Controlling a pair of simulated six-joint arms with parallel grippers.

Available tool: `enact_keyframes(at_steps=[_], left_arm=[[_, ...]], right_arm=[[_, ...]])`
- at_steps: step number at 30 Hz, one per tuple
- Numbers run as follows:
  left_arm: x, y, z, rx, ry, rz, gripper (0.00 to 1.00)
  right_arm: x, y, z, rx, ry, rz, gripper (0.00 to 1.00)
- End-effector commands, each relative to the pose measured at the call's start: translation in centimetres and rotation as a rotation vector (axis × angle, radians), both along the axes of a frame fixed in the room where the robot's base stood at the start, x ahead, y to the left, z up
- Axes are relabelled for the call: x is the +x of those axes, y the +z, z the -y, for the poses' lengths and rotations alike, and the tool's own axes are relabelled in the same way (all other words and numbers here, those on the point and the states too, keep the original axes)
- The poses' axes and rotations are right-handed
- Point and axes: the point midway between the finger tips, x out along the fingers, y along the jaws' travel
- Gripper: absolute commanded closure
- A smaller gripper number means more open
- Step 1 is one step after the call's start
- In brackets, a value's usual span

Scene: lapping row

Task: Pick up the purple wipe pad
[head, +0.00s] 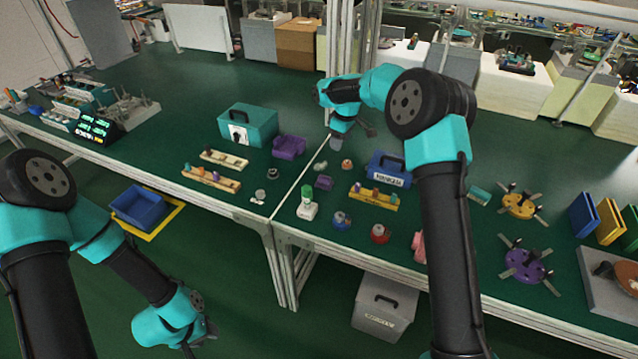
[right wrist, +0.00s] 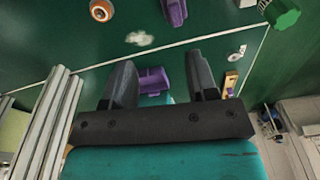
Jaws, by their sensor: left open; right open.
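A small purple piece (head: 324,182), which looks like the wipe pad, lies on the green bench just right of the seam. It also shows at the top edge of the right wrist view (right wrist: 175,11), partly cut off. My right gripper (head: 352,137) is above the bench, beyond the purple piece and apart from it. In the right wrist view its two fingers (right wrist: 160,68) are spread with nothing held between them. My left gripper (head: 207,338) hangs low at the bottom left, far from the pad, open and empty.
A whitish crumpled piece (head: 320,165) and an orange roll (head: 347,164) lie near the pad. A green-capped bottle (head: 307,204) stands in front. A purple bin (head: 289,147) and teal toolbox (head: 248,126) are left; a blue case (head: 389,169) is right.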

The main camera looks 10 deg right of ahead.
Motion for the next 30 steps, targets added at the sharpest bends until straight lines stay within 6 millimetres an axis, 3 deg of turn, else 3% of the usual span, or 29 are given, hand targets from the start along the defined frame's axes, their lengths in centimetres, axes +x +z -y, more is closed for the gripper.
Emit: enact_keyframes(at_steps=[1,4,16,20,30], left_arm=[[0.0,0.0,0.0,0.000,0.000,0.000,0.57],[0.0,0.0,0.0,0.000,0.000,0.000,0.57],[0.0,0.0,0.0,0.000,0.000,0.000,0.57],[0.0,0.0,0.0,0.000,0.000,0.000,0.57],[0.0,0.0,0.0,0.000,0.000,0.000,0.57]], right_arm=[[0.0,0.3,-1.5,-0.002,0.055,0.006,0.47],[-0.1,0.4,-2.8,-0.004,0.110,0.012,0.47],[0.0,0.0,-2.8,-0.004,0.115,0.012,0.47],[0.0,-1.4,-3.0,-0.005,0.115,0.008,0.47],[0.4,-7.1,-3.5,-0.004,0.115,0.009,0.47]])
